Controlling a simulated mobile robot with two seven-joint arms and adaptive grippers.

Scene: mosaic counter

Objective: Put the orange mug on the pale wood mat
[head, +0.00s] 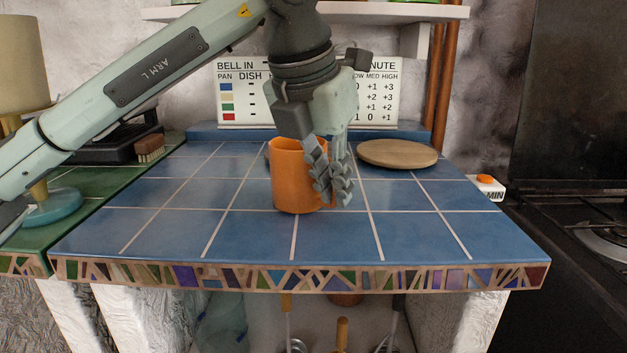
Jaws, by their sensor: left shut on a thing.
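The orange mug (292,178) is upright over the blue tiled counter, near its middle. I cannot tell for certain whether its base touches the tiles. The pale wood mat (397,153) is a round, flat disc lying bare on the counter, behind and to the right of the mug. My right gripper is not in view.
A printed sign board (236,92) stands at the counter's back, partly behind my left arm. A brush (150,149) and a lamp base (50,207) are at the left. The front tiles are clear.

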